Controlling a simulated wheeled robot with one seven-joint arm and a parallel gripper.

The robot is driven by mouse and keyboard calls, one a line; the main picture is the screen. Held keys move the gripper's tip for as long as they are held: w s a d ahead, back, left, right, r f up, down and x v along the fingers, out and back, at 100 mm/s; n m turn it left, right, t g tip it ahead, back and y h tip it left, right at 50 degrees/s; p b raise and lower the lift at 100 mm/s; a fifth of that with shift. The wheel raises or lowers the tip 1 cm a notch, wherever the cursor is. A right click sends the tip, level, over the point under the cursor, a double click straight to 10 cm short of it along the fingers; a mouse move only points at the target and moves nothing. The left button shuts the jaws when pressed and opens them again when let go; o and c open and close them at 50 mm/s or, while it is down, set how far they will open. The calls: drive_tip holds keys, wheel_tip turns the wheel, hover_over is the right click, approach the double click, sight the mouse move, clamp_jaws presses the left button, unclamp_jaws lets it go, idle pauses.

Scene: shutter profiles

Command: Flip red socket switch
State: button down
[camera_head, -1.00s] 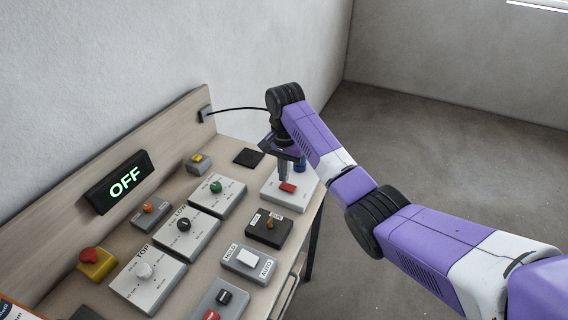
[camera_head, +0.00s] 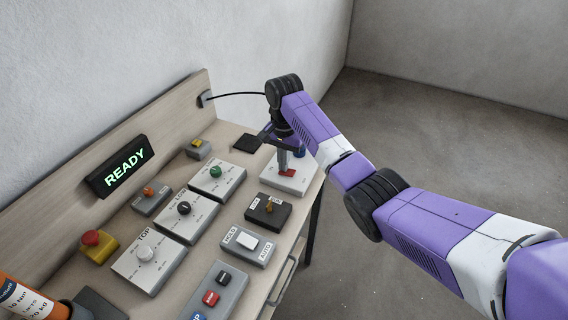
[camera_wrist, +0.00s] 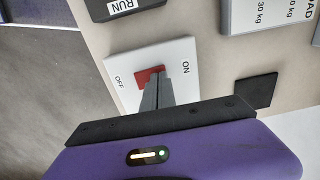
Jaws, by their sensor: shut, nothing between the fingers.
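The red socket switch (camera_head: 287,172) sits on a white plate (camera_head: 292,184) at the far right end of the bench. In the wrist view the red rocker (camera_wrist: 148,77) lies between the labels OFF at left and ON at right on the white plate (camera_wrist: 180,55). My gripper (camera_head: 282,168) is shut and points down at the rocker. In the wrist view its fingertips (camera_wrist: 155,82) overlap the rocker's right part; whether they touch it I cannot tell. The display (camera_head: 120,167) on the back board reads READY.
Close by are a black switch box (camera_head: 268,213), a grey box with a white rocker (camera_head: 247,247) and a panel with a green knob (camera_head: 216,178). A flat black square (camera_head: 247,143) lies behind.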

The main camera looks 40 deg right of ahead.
drive_tip(key=shift+s+r+p, duration=0.1)
drive_tip(key=shift+s+p, duration=0.05)
drive_tip(key=shift+p, duration=0.15)
drive_tip(key=shift+s+d+r+p, duration=0.15)
drive_tip(key=shift+s+d+p, duration=0.1)
drive_tip(key=shift+s+p, duration=0.5)
drive_tip(key=shift+w, duration=0.2)
drive_tip(key=shift+r+p, duration=0.5)
drive_tip(key=shift+p, duration=0.05)
wheel_tip(320, 180, up, 13)
drive_tip(key=w+p, duration=0.2)
drive_tip(key=shift+a, duration=0.4)
drive_tip(key=shift+w+f, duration=0.1)
drive_tip(key=shift+f, duration=0.05)
